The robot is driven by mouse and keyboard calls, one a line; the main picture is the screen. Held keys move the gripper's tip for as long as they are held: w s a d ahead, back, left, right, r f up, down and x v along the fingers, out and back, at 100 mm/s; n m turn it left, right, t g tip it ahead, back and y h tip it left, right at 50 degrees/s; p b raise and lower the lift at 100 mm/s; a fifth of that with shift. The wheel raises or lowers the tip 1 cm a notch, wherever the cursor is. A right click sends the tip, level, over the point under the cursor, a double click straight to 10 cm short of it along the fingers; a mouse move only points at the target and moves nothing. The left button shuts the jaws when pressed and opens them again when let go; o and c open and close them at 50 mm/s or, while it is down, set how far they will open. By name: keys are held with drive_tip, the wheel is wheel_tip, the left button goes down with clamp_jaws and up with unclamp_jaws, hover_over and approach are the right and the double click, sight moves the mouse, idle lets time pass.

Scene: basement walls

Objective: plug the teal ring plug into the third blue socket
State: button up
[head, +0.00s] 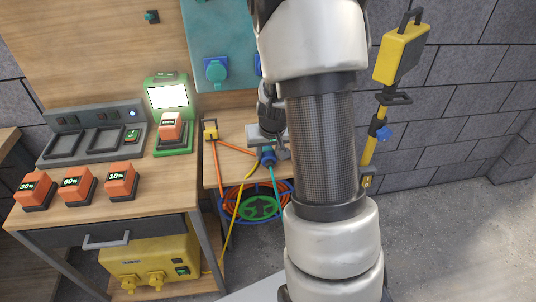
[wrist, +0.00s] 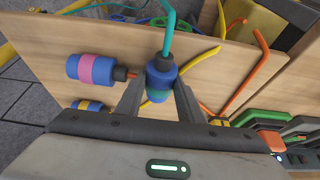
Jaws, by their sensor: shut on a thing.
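The teal ring plug (wrist: 160,78) is a blue cylinder with a teal band and a teal cable leaving its top in the wrist view. My gripper (wrist: 158,92) is shut on it, one finger on each side. In the head view the plug (head: 267,157) shows under my gripper (head: 270,137), over the low wooden table. A teal wall panel (head: 215,25) carries a blue socket (head: 216,70). A sliver of blue shows at the arm's edge; the rest of the panel is hidden behind my arm, so I cannot tell which socket is third.
A pink-banded blue plug (wrist: 92,70) lies close beside the held plug, and a yellow-banded one (wrist: 88,105) is lower left. Orange and yellow cables cross the low table (head: 228,165). A workbench (head: 150,200) with orange batteries (head: 78,184) stands left.

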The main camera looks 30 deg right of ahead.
sight(268, 152)
wheel_tip(268, 152, up, 10)
drive_tip(key=p, duration=0.3)
idle(0.3)
